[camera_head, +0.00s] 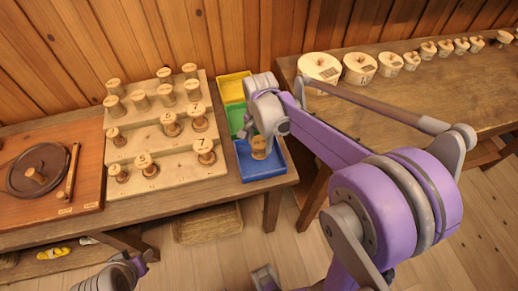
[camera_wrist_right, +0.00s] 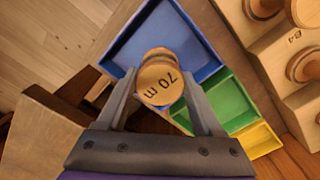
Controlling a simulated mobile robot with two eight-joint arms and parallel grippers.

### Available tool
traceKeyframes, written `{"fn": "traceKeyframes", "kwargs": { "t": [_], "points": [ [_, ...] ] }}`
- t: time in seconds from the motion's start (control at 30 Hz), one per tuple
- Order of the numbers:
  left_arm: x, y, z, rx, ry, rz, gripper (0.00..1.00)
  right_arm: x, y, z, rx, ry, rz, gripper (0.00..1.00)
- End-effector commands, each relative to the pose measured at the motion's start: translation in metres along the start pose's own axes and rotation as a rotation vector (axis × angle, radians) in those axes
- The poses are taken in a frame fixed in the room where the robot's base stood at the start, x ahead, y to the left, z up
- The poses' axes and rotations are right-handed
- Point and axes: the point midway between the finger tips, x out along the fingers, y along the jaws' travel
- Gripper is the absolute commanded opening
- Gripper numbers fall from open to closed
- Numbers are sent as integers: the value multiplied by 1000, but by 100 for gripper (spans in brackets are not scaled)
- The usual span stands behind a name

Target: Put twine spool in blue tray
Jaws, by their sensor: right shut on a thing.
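The twine spool (camera_wrist_right: 160,82) is pale wood with "70 m" on its round end. My right gripper (camera_wrist_right: 163,100) is shut on it, one finger on each side. In the head view the spool (camera_head: 260,147) shows below the right gripper (camera_head: 262,138), within the outline of the blue tray (camera_head: 245,174). The blue tray also shows behind the spool in the wrist view (camera_wrist_right: 199,41). I cannot tell whether the spool touches the tray floor. Part of my left arm shows at the bottom left of the head view; its fingers are not clear.
A green tray (camera_wrist_right: 225,103) and a yellow tray (camera_wrist_right: 257,138) adjoin the blue one. A stepped wooden rack (camera_head: 178,143) of numbered spools stands left of them. A board with a dark disc (camera_head: 38,169) is farther left. Larger round pieces (camera_head: 320,67) line the right table.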

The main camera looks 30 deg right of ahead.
Motion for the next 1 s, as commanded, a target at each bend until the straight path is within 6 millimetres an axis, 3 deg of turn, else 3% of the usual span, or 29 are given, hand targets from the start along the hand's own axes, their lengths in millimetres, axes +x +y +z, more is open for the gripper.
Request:
{"fn": "traceKeyframes", "kwargs": {
  "t": [0.27,0.67,0.7,0.87,1.0],
  "points": [
    [3,0,2,0,-1,0,50,36,0,0,-1,0,0,10],
    [5,0,4,0,-3,0,50,42,0,0,-1,0,0,10],
    [6,0,4,0,-3,0,50,42,0,0,-1,0,0,70],
    [5,0,4,0,-3,0,50,41,0,0,-1,0,0,98],
    [5,0,4,0,-2,0,50,41,0,0,0,0,0,98]
  ]
}}
